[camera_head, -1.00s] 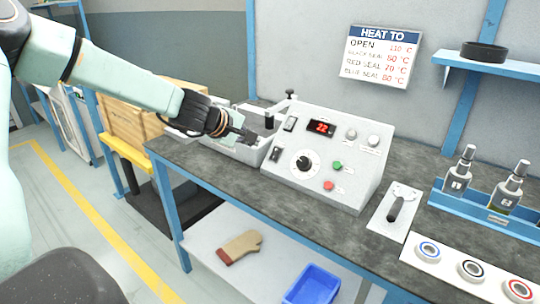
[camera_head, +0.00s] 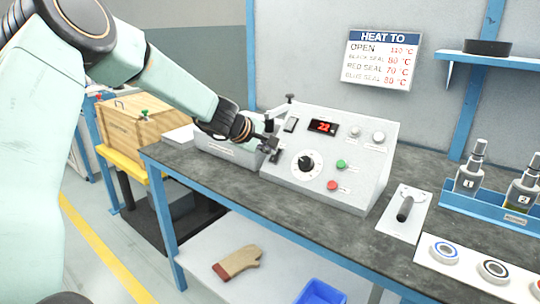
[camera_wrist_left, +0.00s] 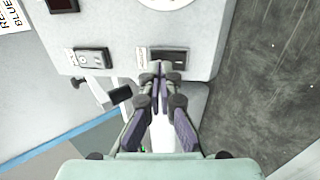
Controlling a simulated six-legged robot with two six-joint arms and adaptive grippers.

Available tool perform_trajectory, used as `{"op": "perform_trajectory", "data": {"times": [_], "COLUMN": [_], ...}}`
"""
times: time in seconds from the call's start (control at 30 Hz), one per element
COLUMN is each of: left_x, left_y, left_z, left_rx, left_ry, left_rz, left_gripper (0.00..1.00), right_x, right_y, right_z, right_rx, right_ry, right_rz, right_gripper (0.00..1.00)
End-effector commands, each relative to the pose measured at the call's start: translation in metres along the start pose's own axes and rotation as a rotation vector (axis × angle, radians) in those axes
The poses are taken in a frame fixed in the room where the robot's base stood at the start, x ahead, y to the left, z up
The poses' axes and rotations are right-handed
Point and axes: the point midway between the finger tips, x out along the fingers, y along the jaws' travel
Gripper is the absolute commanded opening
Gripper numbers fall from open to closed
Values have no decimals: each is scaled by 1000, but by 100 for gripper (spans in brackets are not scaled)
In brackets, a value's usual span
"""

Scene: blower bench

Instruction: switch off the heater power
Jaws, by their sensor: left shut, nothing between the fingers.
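The grey sloped control box (camera_head: 362,168) stands on the bench with a red display (camera_head: 322,127) reading 22, a black dial (camera_head: 306,163), a green button (camera_head: 341,164) and a red button (camera_head: 332,185). A dark rocker switch (camera_head: 290,124) is at its upper left; it also shows in the left wrist view (camera_wrist_left: 92,58). A second dark switch (camera_wrist_left: 172,58) shows in the wrist view, partly behind my fingertips. My left gripper (camera_head: 272,150) is shut and empty, its tips (camera_wrist_left: 160,70) over or at this second switch. Contact and switch labels cannot be told.
A metal tray-like unit (camera_head: 225,150) stands left of the box, near my wrist. A black-handled tool on a white plate (camera_head: 405,208), a blue bottle rack (camera_head: 490,208) and seal rings (camera_head: 444,250) are to the right. A sign (camera_head: 382,58) hangs behind.

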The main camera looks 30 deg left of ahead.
Motion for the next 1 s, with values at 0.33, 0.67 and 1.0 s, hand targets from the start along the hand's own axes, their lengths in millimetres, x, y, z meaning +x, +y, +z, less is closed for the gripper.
{"op": "perform_trajectory", "data": {"times": [0.33,0.67,1.0], "left_x": [8,14,11], "left_y": [1,3,6], "left_z": [0,0,0], "left_rx": [0,1,1], "left_ry": [0,0,0], "left_rz": [1,-2,-2], "left_gripper": [0,0,0], "right_x": [4,4,-1], "right_y": [0,0,0], "right_z": [0,0,0], "right_rx": [0,0,0], "right_ry": [0,0,0], "right_rz": [0,0,0], "right_gripper": [40,40,40]}}
